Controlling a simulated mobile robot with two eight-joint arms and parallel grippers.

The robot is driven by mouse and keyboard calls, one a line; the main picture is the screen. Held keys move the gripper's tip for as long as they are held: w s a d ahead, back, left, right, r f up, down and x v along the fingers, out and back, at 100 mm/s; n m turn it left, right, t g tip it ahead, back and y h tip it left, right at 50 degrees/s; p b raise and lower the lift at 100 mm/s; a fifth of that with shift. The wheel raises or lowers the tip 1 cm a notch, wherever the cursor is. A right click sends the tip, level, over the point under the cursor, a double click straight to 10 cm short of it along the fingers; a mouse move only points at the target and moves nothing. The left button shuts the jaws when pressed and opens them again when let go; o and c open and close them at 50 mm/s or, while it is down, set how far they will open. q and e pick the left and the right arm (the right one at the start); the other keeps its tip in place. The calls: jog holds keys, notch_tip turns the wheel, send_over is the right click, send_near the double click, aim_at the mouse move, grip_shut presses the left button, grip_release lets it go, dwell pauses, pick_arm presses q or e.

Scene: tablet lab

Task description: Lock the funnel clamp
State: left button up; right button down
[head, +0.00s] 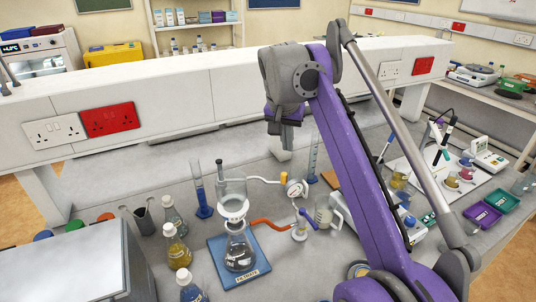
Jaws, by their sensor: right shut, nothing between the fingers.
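A glass funnel (232,187) stands upright on a conical flask (240,253), with a white ring part (234,207) between them. The flask stands on a blue base (258,267) with a label reading FILTRATE. The funnel clamp is too small to tell apart from the parts around the funnel neck. My right gripper (287,138) is shut and empty, pointing down above the bench, behind and to the right of the funnel and apart from it. My left gripper is out of view.
An orange hose (268,223) runs from the flask to a small white stand (299,232). Bottles (178,250) stand left. My right arm hides part of the bench's right side.

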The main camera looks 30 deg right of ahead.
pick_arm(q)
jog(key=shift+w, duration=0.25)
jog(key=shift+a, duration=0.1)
pick_arm(e)
jog(key=shift+w+d+r+m, duration=0.3)
jog(key=shift+w+d+r, duration=0.15)
jog(key=shift+r, duration=0.2)
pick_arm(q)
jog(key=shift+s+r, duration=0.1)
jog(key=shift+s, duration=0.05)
pick_arm(e)
jog(key=shift+s, duration=0.15)
